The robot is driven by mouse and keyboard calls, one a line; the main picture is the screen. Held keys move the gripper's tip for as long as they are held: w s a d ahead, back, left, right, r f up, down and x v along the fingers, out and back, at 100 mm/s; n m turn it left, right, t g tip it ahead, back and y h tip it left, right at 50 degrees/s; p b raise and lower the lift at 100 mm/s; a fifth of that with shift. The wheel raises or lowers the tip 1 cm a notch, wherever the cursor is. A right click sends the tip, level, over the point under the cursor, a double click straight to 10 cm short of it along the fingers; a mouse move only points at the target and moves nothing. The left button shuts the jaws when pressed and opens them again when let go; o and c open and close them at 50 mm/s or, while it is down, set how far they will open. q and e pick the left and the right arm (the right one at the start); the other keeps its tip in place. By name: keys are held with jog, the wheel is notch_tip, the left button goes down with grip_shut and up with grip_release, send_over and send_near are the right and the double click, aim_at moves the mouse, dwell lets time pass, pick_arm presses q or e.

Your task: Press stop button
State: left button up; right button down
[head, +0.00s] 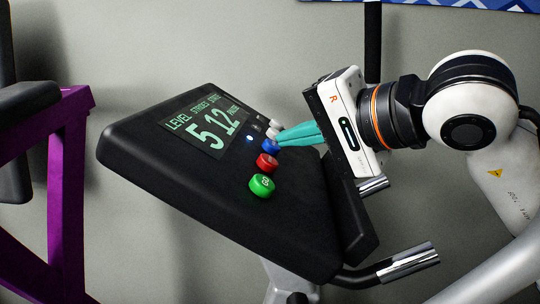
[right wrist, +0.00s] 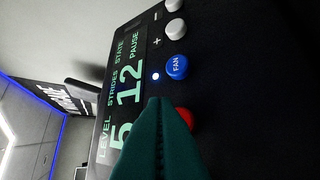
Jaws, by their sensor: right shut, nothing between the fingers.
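A black console (head: 190,165) carries a column of round buttons. The red button (head: 267,161), its label not readable, sits between the green GO button (head: 262,184) and the blue button (head: 270,146). My right gripper (head: 281,139) is shut and empty, its teal fingertips beside the blue button in the head view. In the right wrist view the shut fingers (right wrist: 160,103) partly hide the red button (right wrist: 186,116), and the blue button (right wrist: 176,67) reads FAN. I cannot tell whether the tips touch anything. The console display (head: 209,126) shows level 5, strides 12 and state PAUSE.
Two white buttons (head: 273,128) sit beyond the blue one. A handlebar with a chrome grip (head: 408,263) juts out at the lower right. A purple frame (head: 66,190) of other equipment stands at the left. A grey wall is behind.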

jog(key=d+r, duration=0.1)
jog(key=d+r+p, duration=0.1)
jog(key=r, duration=0.1)
jog(key=shift+d+r, duration=0.1)
jog(key=shift+r, duration=0.1)
dwell(0.6)
